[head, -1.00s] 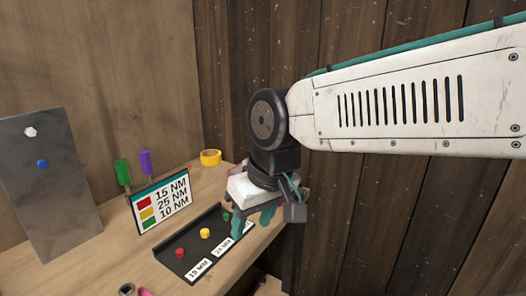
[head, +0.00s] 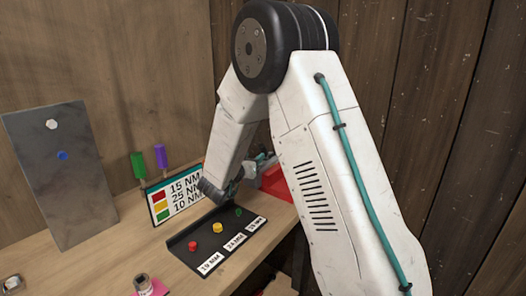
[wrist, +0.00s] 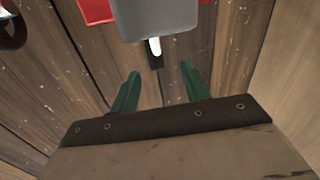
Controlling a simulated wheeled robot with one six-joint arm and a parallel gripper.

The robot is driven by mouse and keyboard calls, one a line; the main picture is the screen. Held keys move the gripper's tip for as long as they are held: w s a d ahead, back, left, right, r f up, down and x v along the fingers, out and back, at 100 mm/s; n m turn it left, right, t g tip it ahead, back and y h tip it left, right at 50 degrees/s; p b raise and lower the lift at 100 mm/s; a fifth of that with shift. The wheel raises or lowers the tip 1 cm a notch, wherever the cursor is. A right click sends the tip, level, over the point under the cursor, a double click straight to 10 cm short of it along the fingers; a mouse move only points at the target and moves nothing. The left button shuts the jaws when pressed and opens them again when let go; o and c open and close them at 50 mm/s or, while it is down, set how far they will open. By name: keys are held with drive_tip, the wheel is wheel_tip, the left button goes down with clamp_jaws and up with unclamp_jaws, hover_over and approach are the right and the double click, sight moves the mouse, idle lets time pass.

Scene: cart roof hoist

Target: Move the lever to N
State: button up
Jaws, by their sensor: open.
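In the wrist view a grey block (wrist: 165,18) shows at the top, with a short white stub on a dark piece (wrist: 155,50) below it. This may be the lever, but I cannot be sure. No letter N can be read. My gripper (wrist: 160,82) has two green fingers spread apart with nothing between them. The stub lies beyond the fingertips, roughly centred between them and apart from them. In the head view my arm hides most of the gripper and that area.
A red object (head: 276,182) stands behind my arm and also shows in the wrist view (wrist: 97,10). A black tray (head: 205,252) with coloured pieces, a torque sign (head: 176,200) and a grey metal plate (head: 60,185) are on the bench. A plank wall (head: 450,120) is at right.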

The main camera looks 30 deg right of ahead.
sight(261, 151)
drive_tip(key=shift+s+d+f+h, duration=0.1)
drive_tip(key=shift+d+f+h, duration=0.1)
drive_tip(key=shift+d+h, duration=0.1)
drive_tip(key=shift+d, duration=0.4)
drive_tip(key=x, duration=0.7)
drive_tip(key=shift+a, duration=0.1)
clamp_jaws()
drive_tip(key=shift+a, duration=0.1)
